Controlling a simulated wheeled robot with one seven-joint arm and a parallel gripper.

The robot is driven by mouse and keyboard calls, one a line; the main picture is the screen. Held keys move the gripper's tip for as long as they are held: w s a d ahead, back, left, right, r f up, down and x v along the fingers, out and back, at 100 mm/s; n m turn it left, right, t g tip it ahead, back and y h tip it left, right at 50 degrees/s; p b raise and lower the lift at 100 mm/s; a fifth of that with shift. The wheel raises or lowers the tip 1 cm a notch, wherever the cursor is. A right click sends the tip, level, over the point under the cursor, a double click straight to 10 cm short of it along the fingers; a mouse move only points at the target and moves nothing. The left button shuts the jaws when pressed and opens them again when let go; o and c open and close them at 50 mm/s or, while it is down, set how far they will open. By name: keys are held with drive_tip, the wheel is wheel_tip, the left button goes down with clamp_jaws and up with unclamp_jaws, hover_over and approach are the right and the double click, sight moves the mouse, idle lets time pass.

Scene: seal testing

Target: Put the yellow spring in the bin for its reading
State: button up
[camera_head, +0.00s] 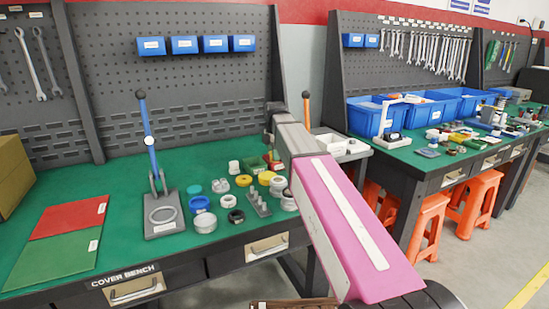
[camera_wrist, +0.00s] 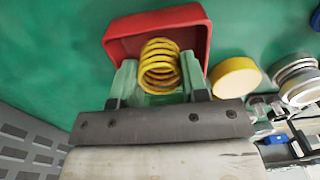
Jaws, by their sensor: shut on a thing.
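The yellow spring (camera_wrist: 160,64) is a coil held between the two pale fingers of my gripper (camera_wrist: 158,82) in the wrist view. My gripper is shut on it. Behind the spring in the wrist view is an open red bin (camera_wrist: 118,42); the spring overlaps it, and I cannot tell whether the spring is above the rim or inside. In the head view a small red bin (camera_head: 276,166) and a green bin (camera_head: 251,166) sit at the back of the green bench, partly hidden by other items and my arm. No reading is legible.
A yellow round lid (camera_wrist: 236,78) lies right of the red bin. White and yellow rings and caps (camera_head: 205,222) crowd the bench middle. A lever press (camera_head: 164,214) stands left of them, with red and green mats (camera_head: 60,245) further left.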

drive_tip(key=shift+f, duration=0.85)
drive_tip(key=shift+f, duration=0.15)
drive_tip(key=o, duration=1)
wheel_tip(320, 180, up, 12)
drive_tip(key=shift+r, duration=0.2)
